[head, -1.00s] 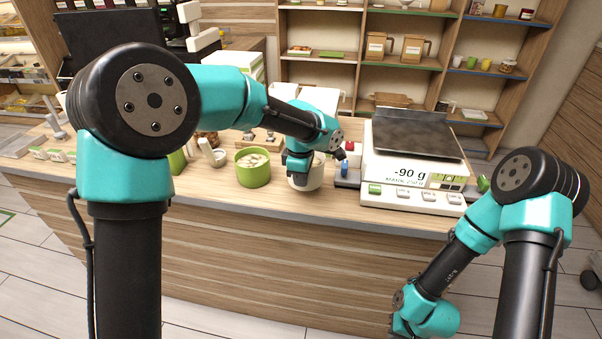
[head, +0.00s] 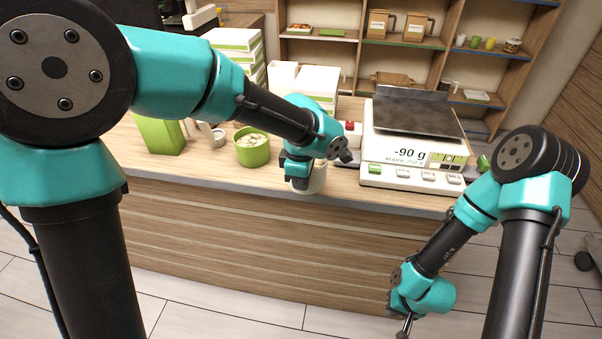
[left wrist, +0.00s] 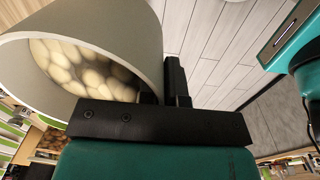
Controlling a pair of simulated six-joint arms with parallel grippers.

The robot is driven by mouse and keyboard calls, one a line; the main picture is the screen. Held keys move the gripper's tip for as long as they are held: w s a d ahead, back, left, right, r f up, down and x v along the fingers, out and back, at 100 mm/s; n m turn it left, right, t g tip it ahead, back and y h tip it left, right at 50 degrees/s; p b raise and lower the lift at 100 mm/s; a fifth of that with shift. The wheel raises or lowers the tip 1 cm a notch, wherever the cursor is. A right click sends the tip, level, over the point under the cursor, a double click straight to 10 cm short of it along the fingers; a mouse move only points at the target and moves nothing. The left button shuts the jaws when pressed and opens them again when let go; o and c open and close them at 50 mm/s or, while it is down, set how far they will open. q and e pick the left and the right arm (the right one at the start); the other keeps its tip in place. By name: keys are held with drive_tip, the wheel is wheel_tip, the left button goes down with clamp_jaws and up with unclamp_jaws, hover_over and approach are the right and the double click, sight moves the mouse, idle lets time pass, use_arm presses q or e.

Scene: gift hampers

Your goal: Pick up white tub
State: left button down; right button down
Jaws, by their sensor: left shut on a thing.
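The white tub (head: 316,181) is at the counter's front edge in the head view, partly hidden behind my left gripper (head: 298,172). In the left wrist view the tub (left wrist: 140,35) fills the upper left, with pale, rounded pieces inside. My left gripper is shut on its wall, with dark fingers (left wrist: 168,85) at the rim. Whether the tub's base touches the counter is hard to tell. My right gripper (head: 405,324) hangs low in front of the counter, away from the tub; its fingers are too small to read.
A green tub (head: 252,152) with pale contents stands left of the white tub. A scale (head: 410,175) reading -90 g stands to its right. White boxes (head: 318,85) stand behind, and a green container (head: 158,137) is farther left. Floor is open before the counter.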

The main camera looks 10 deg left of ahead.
use_arm(q)
drive_tip(key=shift+s+d+r, duration=0.15)
drive_tip(key=shift+s, duration=0.95)
idle(0.3)
